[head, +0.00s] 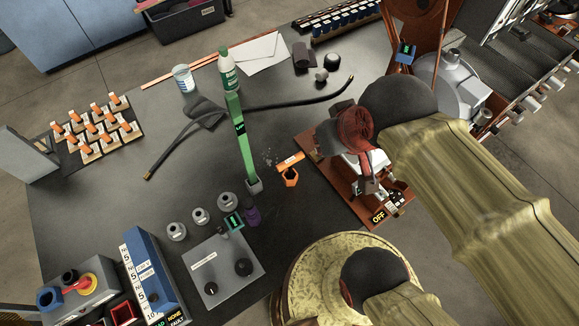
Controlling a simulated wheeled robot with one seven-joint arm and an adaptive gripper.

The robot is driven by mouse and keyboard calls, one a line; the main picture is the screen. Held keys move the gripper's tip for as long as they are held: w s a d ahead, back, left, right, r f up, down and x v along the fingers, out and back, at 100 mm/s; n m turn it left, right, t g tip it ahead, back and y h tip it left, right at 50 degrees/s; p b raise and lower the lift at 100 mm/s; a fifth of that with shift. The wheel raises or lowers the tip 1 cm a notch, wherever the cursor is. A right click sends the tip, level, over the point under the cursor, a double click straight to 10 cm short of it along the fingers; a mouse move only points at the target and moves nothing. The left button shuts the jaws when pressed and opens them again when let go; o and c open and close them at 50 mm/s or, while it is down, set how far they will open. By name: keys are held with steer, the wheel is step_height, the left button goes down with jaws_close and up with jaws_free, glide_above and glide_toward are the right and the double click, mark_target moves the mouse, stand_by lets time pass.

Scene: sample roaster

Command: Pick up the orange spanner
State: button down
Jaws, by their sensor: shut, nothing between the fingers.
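The orange spanner (290,177) lies on the dark grey bench top, near the middle of the head view. It has a ring-like end towards the front and a short bar-shaped part with a pale label behind it. My gripper (369,185) is to the right of the spanner, clearly apart from it. It is over a reddish-brown board (314,151) with an "OFF" label. The gripper is shut and empty. My wrist and arm hide part of the board.
A tall green post (241,140) stands just left of the spanner. A black hose (290,103) lies behind it. Several grey weights (200,215) and a grey box (223,268) are at the front left. A green-and-white bottle (228,72) stands at the back.

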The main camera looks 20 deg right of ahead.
mark_target(290, 159)
steer(key=c, duration=2.6)
jaws_free()
